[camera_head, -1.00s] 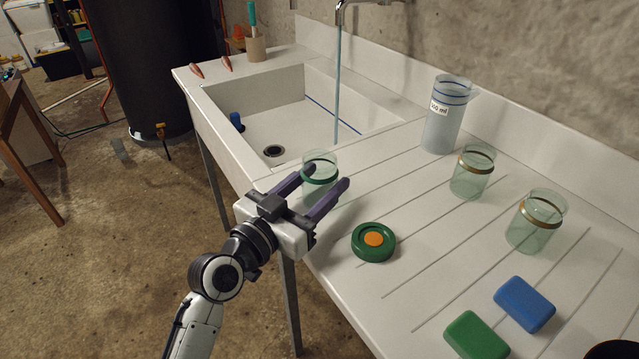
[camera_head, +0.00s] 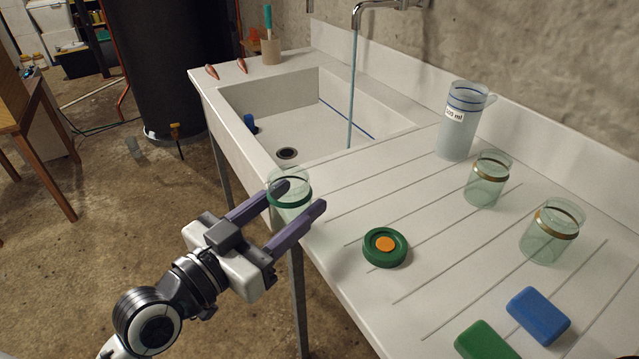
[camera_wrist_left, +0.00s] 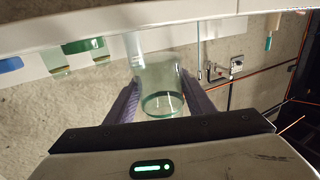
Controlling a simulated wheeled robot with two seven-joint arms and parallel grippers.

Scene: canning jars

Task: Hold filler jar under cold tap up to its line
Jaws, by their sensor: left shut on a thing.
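My left gripper (camera_head: 303,197) is shut on a clear greenish glass jar with a green band (camera_head: 290,199). The tap (camera_head: 375,8) runs a thin blue stream (camera_head: 352,90) into the sink (camera_head: 300,125), well behind the jar. My right gripper is not in view.
A tall jug labelled in ml (camera_head: 457,135) and two gold-banded jars (camera_head: 485,188) (camera_head: 548,240) stand on the ribbed drainboard. A green ring with an orange centre (camera_head: 385,246), a blue block (camera_head: 538,315) and a green block (camera_head: 483,343) lie nearer. The sink's middle is clear.

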